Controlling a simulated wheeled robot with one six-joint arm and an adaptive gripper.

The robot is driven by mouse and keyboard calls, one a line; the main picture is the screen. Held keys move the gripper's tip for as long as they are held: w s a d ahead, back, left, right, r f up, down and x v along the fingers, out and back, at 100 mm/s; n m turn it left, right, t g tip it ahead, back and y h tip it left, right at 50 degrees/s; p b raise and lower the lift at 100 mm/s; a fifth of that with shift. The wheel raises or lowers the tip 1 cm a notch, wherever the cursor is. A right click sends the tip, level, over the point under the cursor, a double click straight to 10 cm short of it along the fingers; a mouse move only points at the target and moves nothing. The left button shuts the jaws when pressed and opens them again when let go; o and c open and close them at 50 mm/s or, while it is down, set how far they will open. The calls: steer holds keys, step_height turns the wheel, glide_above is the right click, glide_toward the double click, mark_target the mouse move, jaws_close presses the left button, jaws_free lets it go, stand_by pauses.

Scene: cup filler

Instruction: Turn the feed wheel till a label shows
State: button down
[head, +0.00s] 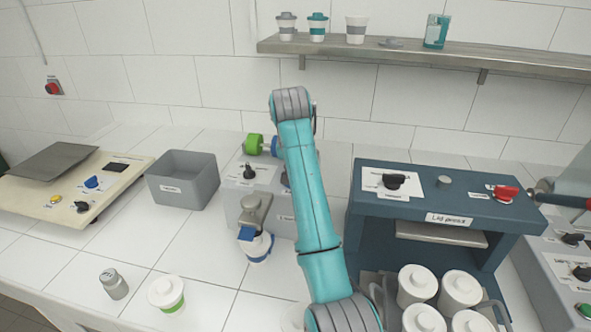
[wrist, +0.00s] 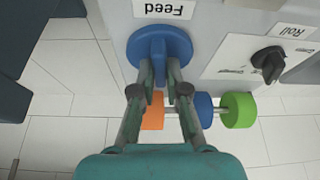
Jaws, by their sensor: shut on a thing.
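The blue feed wheel (wrist: 143,47) is on the grey machine face in the wrist view, below an upside-down "Feed" sign (wrist: 165,10). A raised bar crosses the wheel. My gripper (wrist: 159,72) is shut on this bar, one finger on each side. In the head view my arm hides the gripper and the wheel. The grey machine (head: 234,207) stands left of my arm. A cup with a blue band (head: 257,248) is at its front, under a grey head.
A roll knob (wrist: 268,60) sits right of the wheel in the wrist view. Green (wrist: 238,110), blue and orange rolls are close beside my fingers. A grey bin (head: 183,180) is left of the machine, and a dark blue lid press (head: 440,212) is right of my arm.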

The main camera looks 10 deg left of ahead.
steer(key=m+h, duration=0.1)
steer(key=m, duration=0.3)
steer(key=shift+a+m+h, duration=0.15)
steer(key=shift+m+h, duration=0.15)
steer(key=shift+h, duration=0.1)
steer(key=shift+m+g+h, duration=0.5)
steer(key=shift+m+h, duration=0.2)
steer(key=shift+m, duration=1.2)
steer(key=c, duration=1.2)
jaws_free()
